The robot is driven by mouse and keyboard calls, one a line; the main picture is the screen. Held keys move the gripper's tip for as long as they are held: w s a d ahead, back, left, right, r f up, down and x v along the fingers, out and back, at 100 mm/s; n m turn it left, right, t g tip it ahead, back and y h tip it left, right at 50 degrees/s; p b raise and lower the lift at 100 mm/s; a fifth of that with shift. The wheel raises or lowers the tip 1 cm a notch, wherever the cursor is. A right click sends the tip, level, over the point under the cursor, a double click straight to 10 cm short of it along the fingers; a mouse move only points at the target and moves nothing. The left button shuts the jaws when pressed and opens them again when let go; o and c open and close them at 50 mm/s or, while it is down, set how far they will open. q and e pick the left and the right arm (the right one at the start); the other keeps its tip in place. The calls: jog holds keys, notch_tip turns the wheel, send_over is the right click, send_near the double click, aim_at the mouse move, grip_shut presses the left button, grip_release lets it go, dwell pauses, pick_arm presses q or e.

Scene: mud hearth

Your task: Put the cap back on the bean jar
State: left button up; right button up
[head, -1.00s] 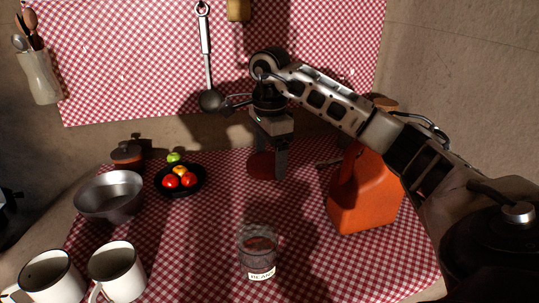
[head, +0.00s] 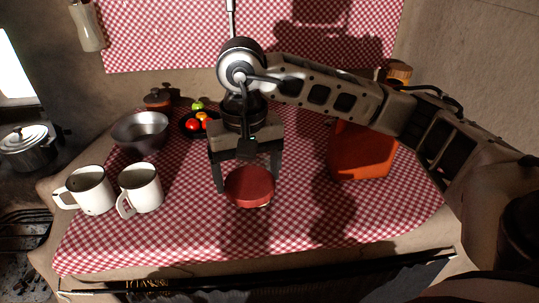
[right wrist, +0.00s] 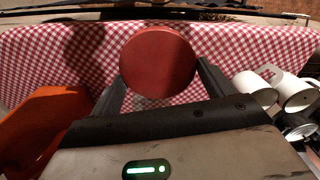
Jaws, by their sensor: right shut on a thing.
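The red round cap (head: 249,184) is held level between the fingers of my right gripper (head: 247,182), above the front middle of the cloth. In the right wrist view the cap (right wrist: 158,62) fills the space between the two fingertips (right wrist: 160,78). The glass bean jar is hidden now, most likely under the cap and gripper. I cannot tell whether the cap touches its rim. My left gripper is in neither view.
Two white mugs (head: 140,190) stand left of the gripper, with a metal bowl (head: 141,133) behind them. A black plate (head: 188,133) of fruit is at the back. An orange container (head: 362,152) stands to the right. The front cloth is clear.

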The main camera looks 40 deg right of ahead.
pick_arm(q)
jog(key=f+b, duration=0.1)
jog(key=b, duration=0.1)
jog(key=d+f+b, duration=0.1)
jog(key=b, duration=0.2)
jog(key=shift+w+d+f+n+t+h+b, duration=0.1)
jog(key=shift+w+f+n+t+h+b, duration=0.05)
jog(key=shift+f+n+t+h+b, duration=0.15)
pick_arm(e)
notch_tip(320, 180, down, 7)
jog(key=s+a+n, duration=0.1)
jog(key=a+n, duration=0.1)
jog(key=n, duration=0.1)
jog(key=shift+s+f, duration=0.2)
jog(key=shift+s, duration=0.15)
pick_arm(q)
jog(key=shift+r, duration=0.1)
pick_arm(e)
jog(key=shift+a, duration=0.1)
